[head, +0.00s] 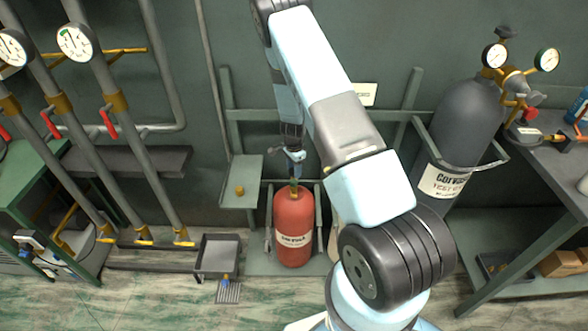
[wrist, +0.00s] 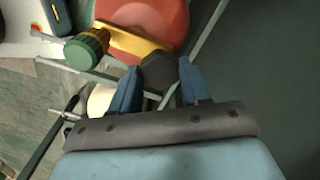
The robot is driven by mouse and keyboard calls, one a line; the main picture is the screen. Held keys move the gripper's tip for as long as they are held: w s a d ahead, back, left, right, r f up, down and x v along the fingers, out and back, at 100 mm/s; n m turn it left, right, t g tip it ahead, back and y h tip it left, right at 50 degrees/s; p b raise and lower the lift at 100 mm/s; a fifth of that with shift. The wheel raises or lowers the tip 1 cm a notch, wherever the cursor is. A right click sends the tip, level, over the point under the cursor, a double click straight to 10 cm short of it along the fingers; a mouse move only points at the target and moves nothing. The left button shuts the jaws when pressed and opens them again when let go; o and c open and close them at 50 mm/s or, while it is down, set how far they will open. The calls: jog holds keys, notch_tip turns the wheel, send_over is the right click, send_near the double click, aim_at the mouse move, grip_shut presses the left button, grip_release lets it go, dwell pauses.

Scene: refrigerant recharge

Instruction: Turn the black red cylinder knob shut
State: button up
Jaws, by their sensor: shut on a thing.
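The red cylinder (head: 293,232) stands upright on the floor against the wall, and its top shows in the wrist view (wrist: 150,18). A yellow valve body (wrist: 125,46) sits on top of it. The black knob (wrist: 159,73) is at one end of this valve, and a ridged green knob or cap (wrist: 87,50) is at the other. My gripper (wrist: 159,80) has its two blue fingers on either side of the black knob and is shut on it. In the head view my gripper (head: 294,168) is just above the cylinder, hiding the black knob.
A grey cylinder (head: 460,125) with gauges stands at the right. A small shelf (head: 240,170) with a brass fitting (head: 239,190) is left of the red cylinder. A grey tray (head: 218,252) and pipes with red-handled valves are further left. The floor in front is partly clear.

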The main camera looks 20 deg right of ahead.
jog(key=shift+w, duration=0.15)
jog(key=o, duration=1.1)
jog(key=shift+c, duration=0.2)
notch_tip(320, 180, up, 14)
jog(key=shift+f, duration=0.15)
jog(key=s+a+r+n+t+y, duration=0.15)
jog(key=s+r+n, duration=0.35)
jog(key=r, duration=1)
jog(key=s+a+r+n+t, duration=0.15)
jog(key=s+r, duration=0.55)
jog(key=r, duration=0.7)
jog(key=s+r+n+t, duration=0.1)
jog(key=s+r+n, duration=0.3)
jog(key=s, duration=0.8)
jog(key=s+r+n+t+h, duration=0.1)
jog(key=s+r+n, duration=0.3)
jog(key=s+r, duration=0.4)
jog(key=s, duration=0.5)
jog(key=shift+a+r+n+t, duration=0.3)
jog(key=shift+a+n, duration=0.05)
jog(key=shift+a, duration=0.05)
